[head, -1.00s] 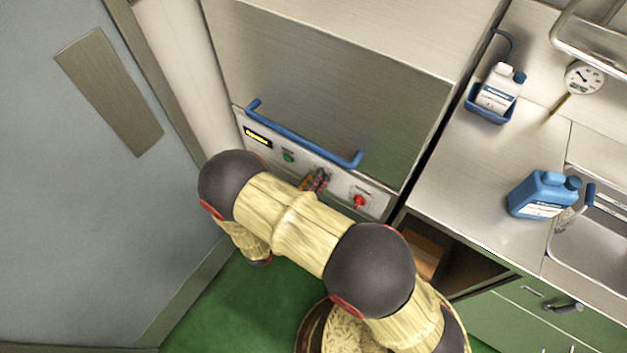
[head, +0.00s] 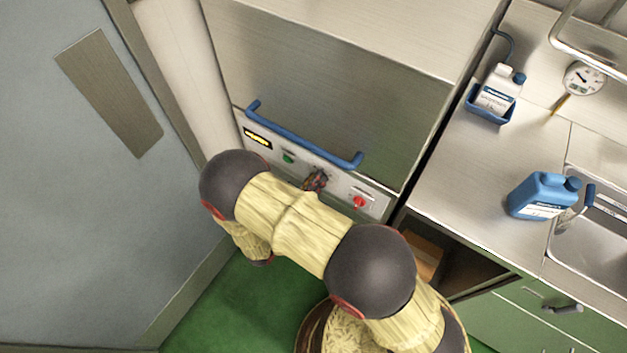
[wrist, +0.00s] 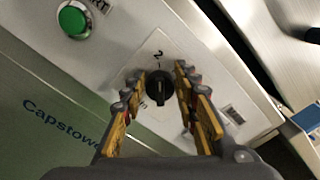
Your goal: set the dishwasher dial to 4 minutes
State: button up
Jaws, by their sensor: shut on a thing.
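The black dial (wrist: 159,90) is on the pale control panel (wrist: 215,70) of the dishwasher (head: 330,75). A "2" with a tick shows just above the dial in the wrist view. The other numbers are hidden by my fingers or too small to read. A pale line shows on the dial's face, but I cannot tell exactly which number it marks. My gripper (wrist: 160,76) is shut on the dial, one finger on each side. In the head view my gripper (head: 315,180) is at the panel between the green and red buttons, partly hidden by my arm.
A green button (head: 288,157) and lit display (head: 257,137) are left of the dial; a red button (head: 359,202) is right. The blue door handle (head: 305,138) juts out just above. Blue (head: 543,195) and white (head: 497,92) bottles stand on the right counter.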

jog(key=shift+m, duration=0.3)
jog(key=shift+c, duration=0.6)
jog(key=shift+s+d+r+m, duration=0.1)
jog(key=shift+m, duration=1.25)
jog(key=shift+s+d+r+m, duration=0.1)
jog(key=shift+m, duration=1.3)
jog(key=shift+s+d+m, duration=0.1)
jog(key=shift+m, duration=1.25)
jog(key=o, duration=1.2)
jog(key=shift+c, duration=0.2)
jog(key=v, duration=1.2)
